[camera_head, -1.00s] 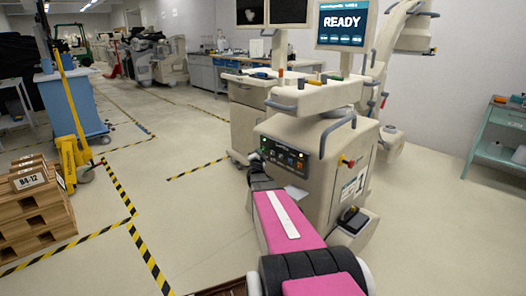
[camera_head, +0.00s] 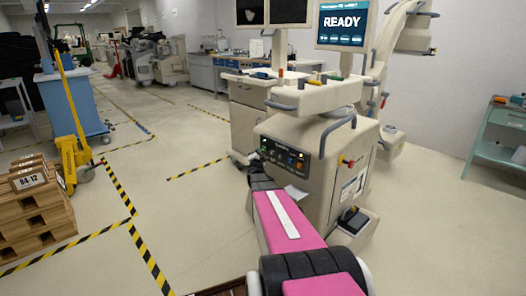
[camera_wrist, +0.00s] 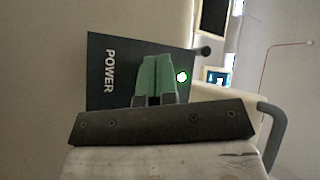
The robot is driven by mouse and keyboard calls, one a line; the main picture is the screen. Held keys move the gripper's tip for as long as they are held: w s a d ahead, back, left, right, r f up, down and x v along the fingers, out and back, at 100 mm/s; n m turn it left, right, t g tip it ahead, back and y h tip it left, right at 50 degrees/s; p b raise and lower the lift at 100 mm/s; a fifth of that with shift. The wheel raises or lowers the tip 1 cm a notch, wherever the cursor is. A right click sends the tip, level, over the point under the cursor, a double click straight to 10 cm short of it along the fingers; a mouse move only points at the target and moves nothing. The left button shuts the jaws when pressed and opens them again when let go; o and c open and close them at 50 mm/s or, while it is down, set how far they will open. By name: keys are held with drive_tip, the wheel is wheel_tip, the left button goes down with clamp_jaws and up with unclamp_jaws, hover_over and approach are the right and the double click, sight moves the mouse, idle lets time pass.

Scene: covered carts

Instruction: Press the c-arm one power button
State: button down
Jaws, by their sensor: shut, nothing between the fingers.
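The c-arm unit (camera_head: 335,170) is a beige cabinet with a dark control panel (camera_head: 284,156) on its front, bearing small lit buttons. Its monitor (camera_head: 342,24) reads "READY". In the wrist view a dark panel (camera_wrist: 110,75) is marked "POWER", and a bright green-rimmed light (camera_wrist: 182,77) glows on it. My gripper (camera_wrist: 158,60) is shut and empty, its green fingertips together in front of this panel, just left of the light. The fingers cover part of the panel. I cannot tell whether they touch it. In the head view my arm hides the fingertips.
A grey handle (camera_head: 337,128) curves above the panel. Pallets (camera_head: 35,212) and a yellow pallet jack (camera_head: 72,150) stand at left, a teal cart (camera_head: 500,145) at right. The floor at left centre is clear.

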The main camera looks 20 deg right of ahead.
drive_tip(key=shift+d, duration=0.15)
drive_tip(key=shift+w+d, duration=0.15)
drive_tip(key=shift+d, duration=0.1)
drive_tip(key=shift+w+d, duration=0.1)
drive_tip(key=shift+d, duration=0.1)
idle(0.5)
drive_tip(key=shift+a, duration=0.15)
drive_tip(key=shift+s+a, duration=0.25)
drive_tip(key=shift+a, duration=0.25)
drive_tip(key=a, duration=0.2)
drive_tip(key=s+a, duration=0.2)
drive_tip(key=a, duration=0.1)
drive_tip(key=shift+a, duration=0.3)
idle(0.4)
